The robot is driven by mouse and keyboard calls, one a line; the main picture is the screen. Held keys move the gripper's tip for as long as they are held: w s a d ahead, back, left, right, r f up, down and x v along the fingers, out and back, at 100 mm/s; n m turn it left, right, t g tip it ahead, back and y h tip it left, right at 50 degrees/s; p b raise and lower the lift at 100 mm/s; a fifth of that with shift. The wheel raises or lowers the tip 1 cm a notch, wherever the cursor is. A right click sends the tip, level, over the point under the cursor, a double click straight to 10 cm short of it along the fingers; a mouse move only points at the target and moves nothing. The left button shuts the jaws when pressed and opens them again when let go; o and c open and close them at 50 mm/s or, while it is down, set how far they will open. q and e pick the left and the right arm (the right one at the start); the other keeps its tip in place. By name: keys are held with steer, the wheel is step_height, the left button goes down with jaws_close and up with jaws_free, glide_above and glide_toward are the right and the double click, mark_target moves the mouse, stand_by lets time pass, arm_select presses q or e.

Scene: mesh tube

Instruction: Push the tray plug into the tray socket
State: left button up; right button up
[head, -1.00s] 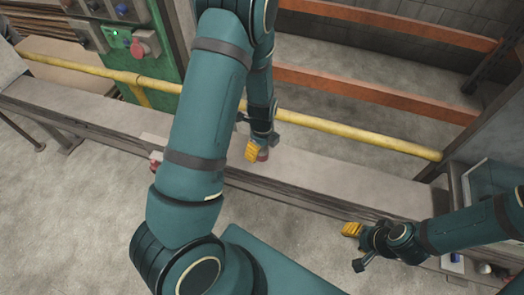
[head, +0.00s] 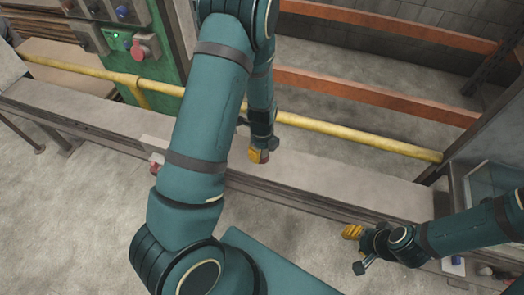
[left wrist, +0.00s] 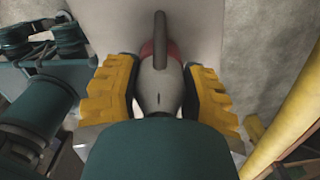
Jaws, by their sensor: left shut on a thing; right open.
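My left gripper (head: 257,156) is over the long grey ledge, its yellow fingers pointing down. In the left wrist view the left gripper (left wrist: 160,100) is shut on a grey plug (left wrist: 161,85) with a red band and a dark curved piece at its far end. I take this as the tray plug; its near end is hidden by the gripper. In the head view it is mostly hidden behind the fingers. My right gripper (head: 352,231) is open and empty near the ledge's front edge at right. I cannot make out the tray socket for certain.
A small white and red fitting (head: 156,163) sits at the ledge (head: 330,178), partly hidden by my left arm. A yellow rail (head: 350,137) runs behind the ledge. A green panel (head: 150,60) with red and blue fittings stands back left. Grey floor lies in front.

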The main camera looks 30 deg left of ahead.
arm_select(q)
step_height(320, 180, up, 10)
steer(key=p, duration=0.2)
steer(key=shift+p, duration=0.3)
steer(key=shift+d+r+n, duration=0.1)
steer(key=shift+d+n, duration=0.45)
steer(key=shift+n, duration=0.35)
steer(key=d+r+n, duration=0.2)
steer(key=d+n, duration=0.6)
steer(key=n, duration=1)
steer(key=shift+d+r, duration=0.2)
steer(key=shift+r, duration=0.05)
steer(key=shift+s, duration=0.2)
